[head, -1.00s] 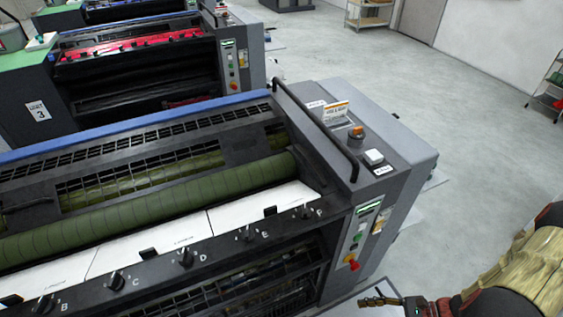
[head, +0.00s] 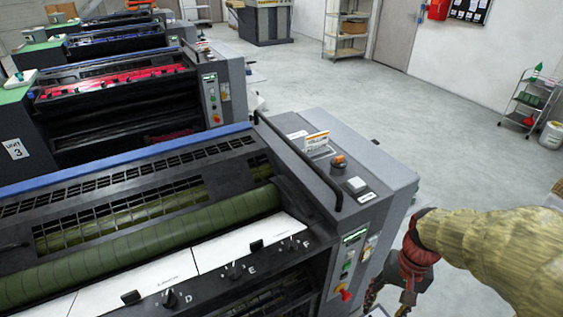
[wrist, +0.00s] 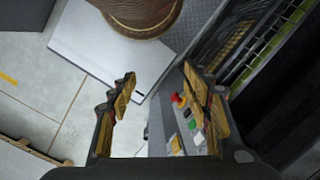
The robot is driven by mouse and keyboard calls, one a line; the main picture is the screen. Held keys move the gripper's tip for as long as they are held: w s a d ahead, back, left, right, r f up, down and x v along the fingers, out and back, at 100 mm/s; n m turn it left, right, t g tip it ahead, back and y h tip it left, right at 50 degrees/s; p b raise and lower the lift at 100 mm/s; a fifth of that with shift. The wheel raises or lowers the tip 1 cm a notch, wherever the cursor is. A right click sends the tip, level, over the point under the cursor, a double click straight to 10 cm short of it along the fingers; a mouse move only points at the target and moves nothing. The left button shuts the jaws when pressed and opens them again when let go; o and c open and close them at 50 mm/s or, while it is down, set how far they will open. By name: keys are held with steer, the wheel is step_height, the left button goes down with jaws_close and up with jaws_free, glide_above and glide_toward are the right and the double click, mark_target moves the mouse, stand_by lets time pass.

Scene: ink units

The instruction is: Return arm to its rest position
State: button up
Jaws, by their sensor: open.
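My gripper (wrist: 159,80) is open, with a clear gap between its two fingers and nothing held. In the head view, my arm in its tan sleeve comes in from the right edge, and the wrist bends down beside the near press; the fingers reach the bottom edge and are partly cut off. The near press (head: 330,205) stands left of the gripper. Its side control panel (head: 348,265) has a red knob and small buttons. In the wrist view the panel (wrist: 185,125) lies beyond the right finger; I cannot tell how far.
Levers (head: 235,271) line the press front. A dark rail (head: 298,160) runs along its top. In the wrist view, a round brown object (wrist: 140,14) sits by a white slab (wrist: 100,50). Open grey floor (head: 440,130) lies behind and right; a small cart (head: 530,105) stands far right.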

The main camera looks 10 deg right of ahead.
steer(key=a+r+n+t, duration=0.3)
steer(key=a+r, duration=0.2)
steer(key=r, duration=0.3)
steer(key=a+r+n+t+h, duration=0.1)
steer(key=a+r+n+t, duration=0.2)
steer(key=a+r, duration=0.3)
step_height(320, 180, up, 3)
steer(key=shift+a+f, duration=0.1)
steer(key=shift+a, duration=0.1)
